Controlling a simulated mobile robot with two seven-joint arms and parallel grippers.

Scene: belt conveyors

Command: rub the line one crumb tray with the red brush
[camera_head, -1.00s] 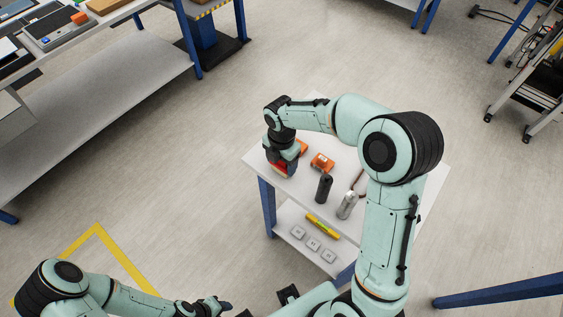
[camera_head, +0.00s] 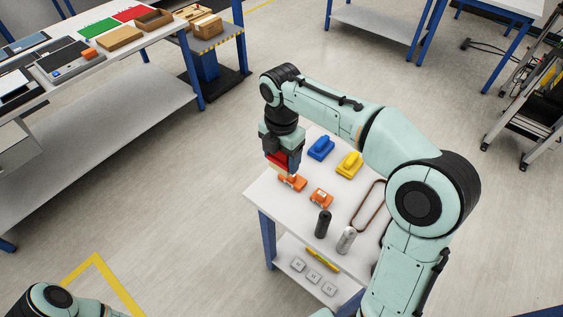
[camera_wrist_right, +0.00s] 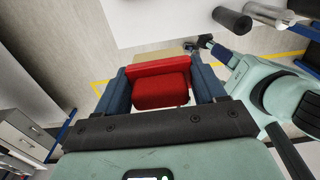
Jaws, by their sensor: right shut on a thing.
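My right gripper (camera_head: 283,160) is shut on the red brush (camera_wrist_right: 160,88), whose red block sits between the blue fingers in the right wrist view. A pale tan edge shows beyond the red block. In the head view the red brush (camera_head: 279,161) is held above the left side of the white table, close over an orange piece. I cannot identify the line one crumb tray in these frames. My left arm shows at the bottom left of the head view; its gripper seems to show small in the right wrist view (camera_wrist_right: 207,43), jaw state unclear.
The white table (camera_head: 270,204) holds two orange pieces (camera_head: 321,197), a blue block (camera_head: 320,148), a yellow block (camera_head: 349,164), a black cylinder (camera_head: 323,223), a silver cylinder (camera_head: 346,239) and a belt loop (camera_head: 369,205). A bench at top left holds green (camera_head: 98,27) and red (camera_head: 132,13) sheets.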

